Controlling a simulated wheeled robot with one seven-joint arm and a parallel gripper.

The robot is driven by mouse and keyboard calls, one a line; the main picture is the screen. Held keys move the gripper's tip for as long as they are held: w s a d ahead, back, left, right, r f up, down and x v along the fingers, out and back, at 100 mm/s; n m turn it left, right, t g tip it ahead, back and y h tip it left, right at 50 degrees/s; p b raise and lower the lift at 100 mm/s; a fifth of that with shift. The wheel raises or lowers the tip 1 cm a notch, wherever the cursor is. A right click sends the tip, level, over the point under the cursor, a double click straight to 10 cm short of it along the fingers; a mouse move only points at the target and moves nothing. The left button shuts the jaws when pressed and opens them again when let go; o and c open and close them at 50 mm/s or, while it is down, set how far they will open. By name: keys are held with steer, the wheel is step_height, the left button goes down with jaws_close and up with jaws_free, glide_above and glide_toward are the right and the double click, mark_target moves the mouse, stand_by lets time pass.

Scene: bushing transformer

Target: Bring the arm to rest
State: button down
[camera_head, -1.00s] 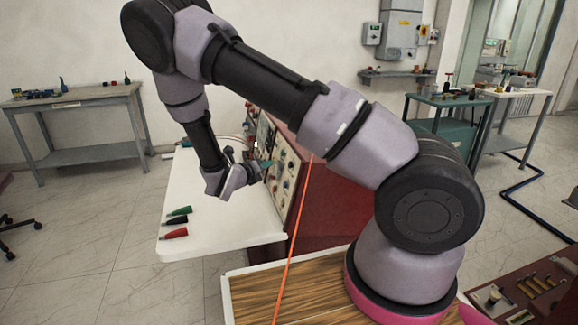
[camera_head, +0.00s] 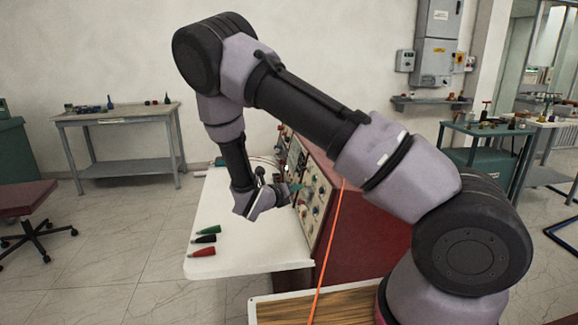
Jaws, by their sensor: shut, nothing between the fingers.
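My arm reaches up and over from the lower right and bends down at the upper left. My gripper (camera_head: 262,199) is at its lower end, above the white table (camera_head: 240,255), close to the front of the red cabinet's control panel (camera_head: 317,205). The gripper is small and partly hidden by its own wrist; it looks shut, with nothing seen held in it. A green piece shows between the gripper and the panel; I cannot tell whether they touch.
Green (camera_head: 208,229), black (camera_head: 204,239) and red (camera_head: 202,251) cone-shaped plugs lie on the white table's left end. An orange line (camera_head: 331,240) runs upright before the red cabinet (camera_head: 365,235). A stool (camera_head: 25,198) and a grey workbench (camera_head: 118,115) stand left; open floor lies between.

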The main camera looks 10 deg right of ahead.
steer(key=s+d+r+m+g+y, duration=0.2)
steer(key=s+d+r+m+g, duration=0.45)
steer(key=m, duration=0.45)
steer(key=s+d+r+m+g+y, duration=0.25)
steer(key=s+d+r+m, duration=0.35)
steer(key=r+m, duration=0.45)
steer(key=s+a+r+m+t+y, duration=0.2)
steer(key=s+r+m+y, duration=0.2)
steer(key=s+r+m, duration=0.4)
steer(key=s+a+r+m+t+y, duration=0.2)
steer(key=s+r+m+y, duration=0.2)
steer(key=s+r+m, duration=0.3)
steer(key=shift+s+a+r+m+t, duration=0.3)
steer(key=shift+s+r+m+t, duration=0.1)
steer(key=shift+r+m, duration=0.6)
